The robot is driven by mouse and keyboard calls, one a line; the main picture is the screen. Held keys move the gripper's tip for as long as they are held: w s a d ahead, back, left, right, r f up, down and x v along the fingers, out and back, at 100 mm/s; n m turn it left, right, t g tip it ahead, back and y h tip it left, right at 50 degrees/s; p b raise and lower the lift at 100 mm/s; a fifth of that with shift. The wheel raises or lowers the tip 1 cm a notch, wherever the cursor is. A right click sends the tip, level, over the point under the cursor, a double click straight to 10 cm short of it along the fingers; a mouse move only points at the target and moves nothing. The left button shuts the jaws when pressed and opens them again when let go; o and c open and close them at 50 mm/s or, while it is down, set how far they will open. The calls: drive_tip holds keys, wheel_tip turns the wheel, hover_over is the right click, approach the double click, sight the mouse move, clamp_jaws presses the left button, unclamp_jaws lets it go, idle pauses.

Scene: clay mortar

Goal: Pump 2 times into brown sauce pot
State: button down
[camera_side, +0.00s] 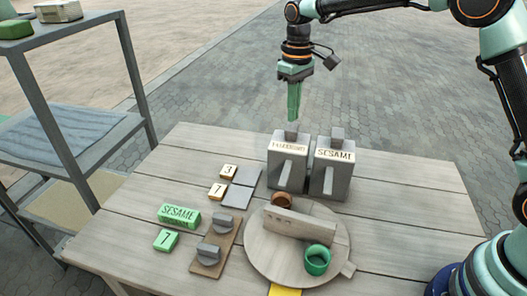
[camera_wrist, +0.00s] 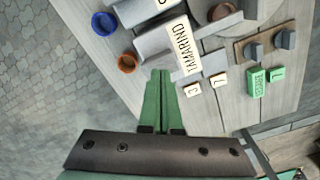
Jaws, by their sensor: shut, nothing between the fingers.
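The brown sauce pot (camera_side: 281,200) sits on the round wooden turntable (camera_side: 262,255), behind an upright wooden divider (camera_side: 305,226). A grey dispenser labelled TAMARIND (camera_side: 286,163) stands behind it, with a knob on top. A second grey dispenser labelled SESAMI (camera_side: 332,168) stands to its right. My gripper (camera_side: 293,119) is shut and empty, pointing down above and near the TAMARIND dispenser, apart from it in the side view. In the wrist view its green fingertips (camera_wrist: 163,73) show beside the TAMARIND dispenser (camera_wrist: 165,38). A green pot (camera_side: 317,260) is in front of the divider.
A round blue cup (camera_wrist: 104,22) and a brown cup (camera_wrist: 127,63) show behind the dispensers in the wrist view. Tiles 3 (camera_side: 229,172) and 7 (camera_side: 218,191), a green SESAME block (camera_side: 179,215) and a knob board (camera_side: 216,246) lie left. A shelf (camera_side: 70,140) stands far left.

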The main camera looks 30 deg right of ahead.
drive_tip(key=shift+r, duration=2.5)
drive_tip(key=shift+s+d+r, duration=0.1)
drive_tip(key=shift+s+r, duration=0.05)
drive_tip(key=shift+r, duration=0.05)
drive_tip(key=s+d+r+m+t, duration=0.1)
drive_tip(key=s+d+r+t, duration=0.15)
drive_tip(key=s, duration=0.25)
drive_tip(key=s+d+r+m+t, duration=0.1)
drive_tip(key=s+d+r, duration=0.15)
drive_tip(key=s, duration=0.35)
drive_tip(key=s+d+f+m+t, duration=0.1)
drive_tip(key=s+d+f+t, duration=0.1)
drive_tip(key=s, duration=0.8)
drive_tip(key=shift+d+f, duration=0.2)
drive_tip(key=shift+f, duration=0.65)
